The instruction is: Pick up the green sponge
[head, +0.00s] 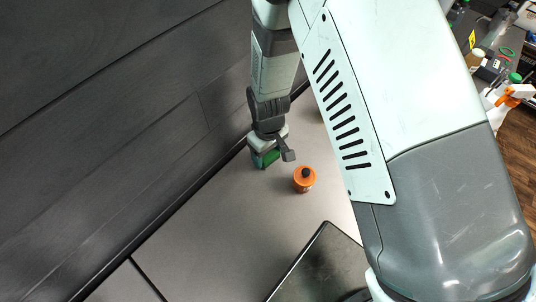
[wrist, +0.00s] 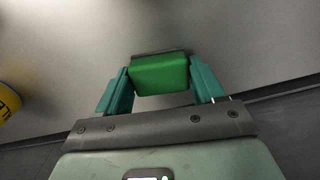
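The green sponge (wrist: 160,75) is a bright green block between the two teal fingers of my gripper (wrist: 161,72) in the wrist view. The fingers lie flush against its left and right sides, and my gripper looks shut on it. A dark strip shows along the sponge's far edge; I cannot tell if it is shadow or a dark layer. In the head view, my gripper (head: 266,158) points down at the counter near the dark wall, with green showing at its fingertips. Whether the sponge touches the counter is unclear.
An orange jar (head: 304,180) with a dark knob on top stands on the grey counter (head: 225,235), close right of my gripper. A yellow object (wrist: 8,101) shows at the wrist view's left edge. A dark panelled wall (head: 110,120) borders the counter. The counter's lower left is clear.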

